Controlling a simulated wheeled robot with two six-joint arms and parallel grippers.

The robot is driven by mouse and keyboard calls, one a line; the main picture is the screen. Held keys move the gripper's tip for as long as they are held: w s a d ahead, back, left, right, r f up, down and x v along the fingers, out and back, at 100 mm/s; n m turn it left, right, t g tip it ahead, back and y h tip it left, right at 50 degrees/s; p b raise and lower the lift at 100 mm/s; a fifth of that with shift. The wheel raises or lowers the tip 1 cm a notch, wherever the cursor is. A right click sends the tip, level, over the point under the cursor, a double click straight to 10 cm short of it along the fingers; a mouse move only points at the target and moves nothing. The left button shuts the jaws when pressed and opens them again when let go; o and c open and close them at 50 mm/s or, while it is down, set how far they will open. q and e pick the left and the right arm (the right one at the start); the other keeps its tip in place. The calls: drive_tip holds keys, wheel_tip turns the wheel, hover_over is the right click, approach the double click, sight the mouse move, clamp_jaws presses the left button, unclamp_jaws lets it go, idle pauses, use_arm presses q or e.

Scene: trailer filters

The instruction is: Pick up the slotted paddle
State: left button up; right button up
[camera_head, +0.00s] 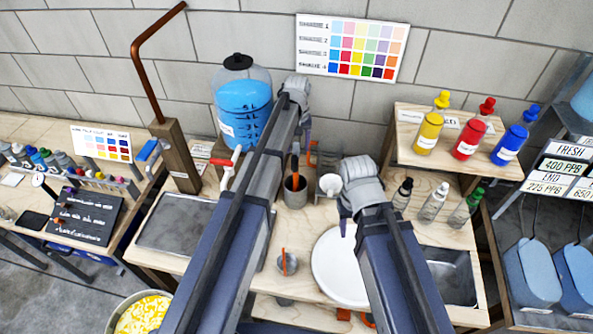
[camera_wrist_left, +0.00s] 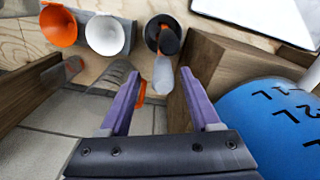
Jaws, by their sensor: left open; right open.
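An orange-handled tool (camera_head: 295,168) stands in a dark grey cup (camera_head: 296,191) on the bench; I cannot tell for sure that it is the slotted paddle, as its lower end is hidden. My left gripper (camera_wrist_left: 160,74) is open, its purple fingers apart. In the head view my left arm hides most of that gripper. My right gripper (camera_head: 346,226) is open above a white round plate (camera_head: 340,266), largely hidden by its own wrist.
A blue-filled tank (camera_head: 243,105) stands by my left arm and fills the right of the wrist view. Orange (camera_wrist_left: 58,25) and white (camera_wrist_left: 105,34) funnels sit close by. A wooden shelf (camera_head: 452,150) holds coloured bottles at right. A copper pipe (camera_head: 150,70) rises at left.

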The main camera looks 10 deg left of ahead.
use_arm(q)
drive_tip(key=shift+s+f+b, duration=0.15)
drive_tip(key=shift+f+b, duration=1.15)
drive_tip(key=shift+f, duration=0.05)
drive_tip(key=shift+s+f+b, duration=0.15)
drive_tip(key=shift+f+b, duration=1.15)
drive_tip(key=shift+r, duration=0.1)
drive_tip(key=shift+c, duration=0.2)
clamp_jaws()
